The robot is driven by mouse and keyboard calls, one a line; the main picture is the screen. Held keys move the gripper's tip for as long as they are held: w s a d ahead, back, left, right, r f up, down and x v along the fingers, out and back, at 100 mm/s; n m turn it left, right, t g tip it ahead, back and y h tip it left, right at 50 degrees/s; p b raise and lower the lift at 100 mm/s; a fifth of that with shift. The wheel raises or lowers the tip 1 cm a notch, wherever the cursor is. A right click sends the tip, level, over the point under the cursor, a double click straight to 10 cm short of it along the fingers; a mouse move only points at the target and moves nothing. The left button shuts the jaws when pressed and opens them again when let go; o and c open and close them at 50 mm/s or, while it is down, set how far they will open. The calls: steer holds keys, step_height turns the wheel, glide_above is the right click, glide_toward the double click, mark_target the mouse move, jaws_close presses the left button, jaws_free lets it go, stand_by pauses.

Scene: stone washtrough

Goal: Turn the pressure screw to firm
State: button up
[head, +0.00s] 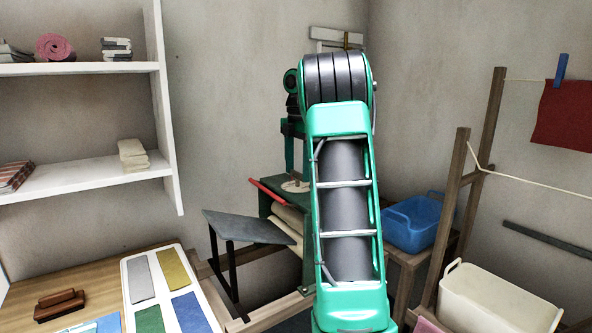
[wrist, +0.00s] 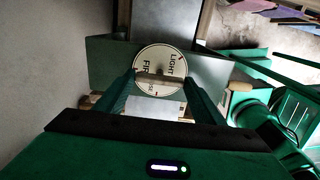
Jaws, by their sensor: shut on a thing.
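The pressure screw's round cream dial (wrist: 158,56) faces my wrist camera on top of the green wringer (wrist: 105,56). It carries the words LIGHT and FIRM and other lettering I cannot read in full. A bar-shaped handle (wrist: 160,77) crosses the dial's middle. My gripper (wrist: 161,76) is shut on this handle, one green finger at each side. Which mark the handle points to I cannot tell. In the head view the dial (head: 296,186) shows small and pale on the wringer's top, partly behind my arm.
A red lever (head: 268,192) sticks out left of the wringer, above a grey sloping board (head: 248,226). A blue tub (head: 415,222) stands right of it, with a white basin (head: 497,299) nearer. A white sample tray (head: 128,285) lies on the left bench.

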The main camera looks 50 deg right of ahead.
mark_target(297, 172)
steer(key=shift+a+f, duration=0.1)
stand_by(0.3)
steer(key=o, duration=1.1)
steer(key=shift+c, duration=0.2)
steer(key=shift+r, duration=1.45)
step_height(297, 172, up, 8)
steer(key=shift+w, duration=0.15)
steer(key=shift+f, duration=0.1)
